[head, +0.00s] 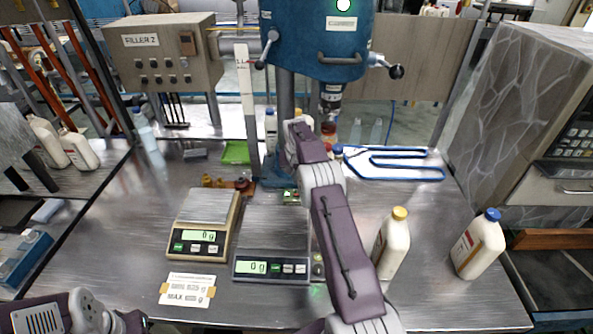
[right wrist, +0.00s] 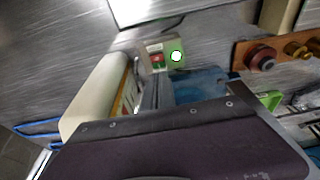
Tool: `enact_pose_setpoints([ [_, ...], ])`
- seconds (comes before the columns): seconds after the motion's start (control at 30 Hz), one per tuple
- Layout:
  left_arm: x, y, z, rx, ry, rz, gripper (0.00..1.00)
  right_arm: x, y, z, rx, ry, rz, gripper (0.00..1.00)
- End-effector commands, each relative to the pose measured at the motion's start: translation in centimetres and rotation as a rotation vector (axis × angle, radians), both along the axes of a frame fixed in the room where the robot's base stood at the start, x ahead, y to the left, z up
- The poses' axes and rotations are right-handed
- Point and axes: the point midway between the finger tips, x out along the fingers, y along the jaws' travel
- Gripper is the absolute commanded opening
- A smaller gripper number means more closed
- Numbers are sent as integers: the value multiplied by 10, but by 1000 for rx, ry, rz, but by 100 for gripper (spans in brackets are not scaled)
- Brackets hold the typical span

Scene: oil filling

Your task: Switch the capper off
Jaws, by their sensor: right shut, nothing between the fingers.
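The capper (head: 315,45) is a blue machine on a column, with a lit white-green lamp near its top. A small switch box (head: 290,196) sits low at its foot, partly behind my right arm. In the right wrist view the switch box (right wrist: 157,60) shows a red button beside a bright green-white one. My right gripper (right wrist: 150,92) is shut and empty, with its tips close to the box; contact cannot be told. In the head view my right arm hides most of that gripper. My left gripper (head: 135,321) barely shows at the bottom left; its jaws are unclear.
A cream bottle (right wrist: 95,92) is close beside my right gripper. Two capped bottles (head: 392,245) (head: 480,245) stand on the right of the bench. Two scales (head: 205,222) (head: 272,266) read 0 g. A blue-edged white tray (head: 400,172) lies behind.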

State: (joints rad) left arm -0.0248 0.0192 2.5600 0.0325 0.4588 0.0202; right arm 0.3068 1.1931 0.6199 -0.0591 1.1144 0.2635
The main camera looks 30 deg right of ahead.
Motion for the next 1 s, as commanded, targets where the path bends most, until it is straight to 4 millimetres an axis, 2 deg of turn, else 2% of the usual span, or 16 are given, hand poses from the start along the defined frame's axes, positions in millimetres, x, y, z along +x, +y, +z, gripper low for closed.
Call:
enact_pose_setpoints([
  [0.1,0,0,3,0,0,0,0,0,0,-21,1,4,0,0],
  [0.3,0,0,6,0,0,0,0,-3,2,-44,0,1,1,0],
  [0.7,0,0,6,0,0,0,0,-4,2,-50,0,0,0,0],
  [0.83,0,0,-4,0,0,0,0,-5,3,-62,0,0,0,0],
  [1.0,0,0,0,0,0,0,0,-5,3,-58,0,0,0,0],
])
